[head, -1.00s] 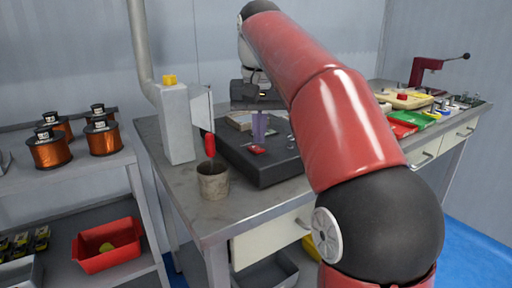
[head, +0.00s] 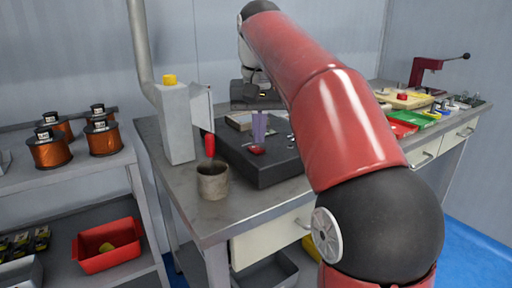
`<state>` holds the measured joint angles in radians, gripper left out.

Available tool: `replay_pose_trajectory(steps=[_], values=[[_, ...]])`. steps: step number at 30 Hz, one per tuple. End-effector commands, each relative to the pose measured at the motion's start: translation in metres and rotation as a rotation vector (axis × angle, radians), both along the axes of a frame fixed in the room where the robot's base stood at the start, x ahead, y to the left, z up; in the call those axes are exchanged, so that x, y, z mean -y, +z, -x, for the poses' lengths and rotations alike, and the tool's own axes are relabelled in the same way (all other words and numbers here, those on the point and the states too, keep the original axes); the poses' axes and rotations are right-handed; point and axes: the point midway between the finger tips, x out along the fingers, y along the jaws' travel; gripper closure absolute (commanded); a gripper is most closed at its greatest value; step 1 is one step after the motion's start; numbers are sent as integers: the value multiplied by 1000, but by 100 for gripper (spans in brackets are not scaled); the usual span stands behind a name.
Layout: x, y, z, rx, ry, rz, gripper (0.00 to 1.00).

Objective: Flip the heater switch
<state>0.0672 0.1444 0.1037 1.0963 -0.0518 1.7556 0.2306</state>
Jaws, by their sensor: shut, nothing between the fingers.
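A small red switch (head: 257,150) sits on the top of a black slab-like unit (head: 266,173) on the workbench, near its front edge. I take it to be the heater switch. My gripper (head: 258,139) points down from its dark body, its purple fingers shut and empty. The fingertips are right at the far edge of the red switch and look to be touching it or just above it; I cannot tell which. My red arm crosses the right of the view and hides part of the bench and the unit's right side.
A grey box (head: 177,130) with a yellow button and a red handle (head: 209,145) stands left of the unit. A metal cup (head: 213,181) stands at the bench's front. Copper spools (head: 49,149) sit on the left shelf. Green and red trays (head: 411,118) lie at the right.

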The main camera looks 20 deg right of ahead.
Motion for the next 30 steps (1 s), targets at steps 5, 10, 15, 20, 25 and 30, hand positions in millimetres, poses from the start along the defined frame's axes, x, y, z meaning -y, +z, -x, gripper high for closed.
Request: replay_pose_trajectory(steps=[5,10,15,20,25,30], values=[[0,-1,0,0,0,0,100],[0,-4,0,0,0,0,100],[0,-6,0,0,0,0,100],[0,-9,0,0,0,0,100],[0,-11,0,0,0,0,100],[0,-14,0,-1,0,0,100]])
